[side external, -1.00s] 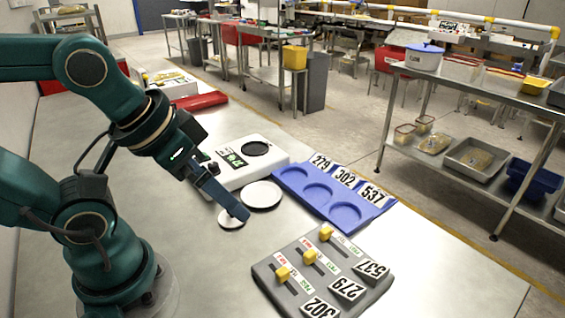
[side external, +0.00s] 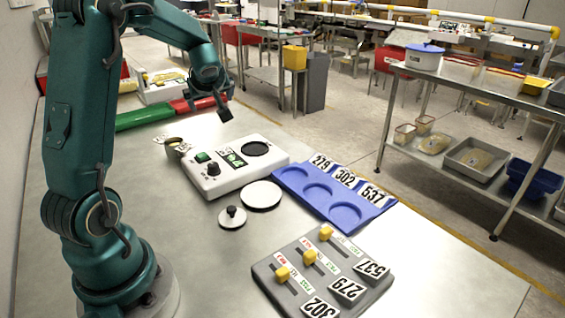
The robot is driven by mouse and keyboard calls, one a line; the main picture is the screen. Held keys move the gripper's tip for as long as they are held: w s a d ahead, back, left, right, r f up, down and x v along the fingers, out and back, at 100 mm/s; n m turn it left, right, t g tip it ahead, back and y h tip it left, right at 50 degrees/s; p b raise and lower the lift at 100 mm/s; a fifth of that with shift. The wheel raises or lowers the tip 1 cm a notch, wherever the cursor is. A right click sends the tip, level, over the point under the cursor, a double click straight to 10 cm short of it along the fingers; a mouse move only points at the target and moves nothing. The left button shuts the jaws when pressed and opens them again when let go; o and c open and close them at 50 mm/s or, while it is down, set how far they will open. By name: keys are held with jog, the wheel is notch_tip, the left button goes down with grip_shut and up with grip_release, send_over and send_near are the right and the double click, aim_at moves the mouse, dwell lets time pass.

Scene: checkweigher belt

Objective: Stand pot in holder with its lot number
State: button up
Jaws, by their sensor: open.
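The blue holder (side external: 306,213) lies right of centre with three round recesses and number cards 279, 302 and 537 along its back edge. The recesses look empty. A small brownish object (side external: 174,146), which may be the pot, sits behind the white scale with white printed tags beside it; I cannot read its lot number. My gripper (side external: 225,117) is open and empty, raised above the far part of the table near the red strip, apart from the brownish object and the holder.
The white scale (side external: 212,182) has a black round pan and green display. A white plate (side external: 261,195) and a knobbed disc (side external: 232,217) lie before it. A grey slider board (side external: 290,262) is at the front right. Green (side external: 143,117) and red (side external: 187,106) strips lie behind.

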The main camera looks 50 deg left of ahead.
jog(key=s+a+f+n+g, duration=0.1)
jog(key=s+a+f+g, duration=0.15)
jog(key=a+f, duration=0.4)
jog(key=g, duration=0.1)
send_near(174, 143)
jog(key=shift+n+h, duration=0.3)
jog(key=shift+n, duration=0.1)
jog(key=x, duration=0.4)
jog(key=shift+w+a, duration=0.1)
jog(key=shift+a, duration=0.25)
jog(key=shift+x, duration=2.4)
jog(key=shift+d, duration=0.1)
grip_shut()
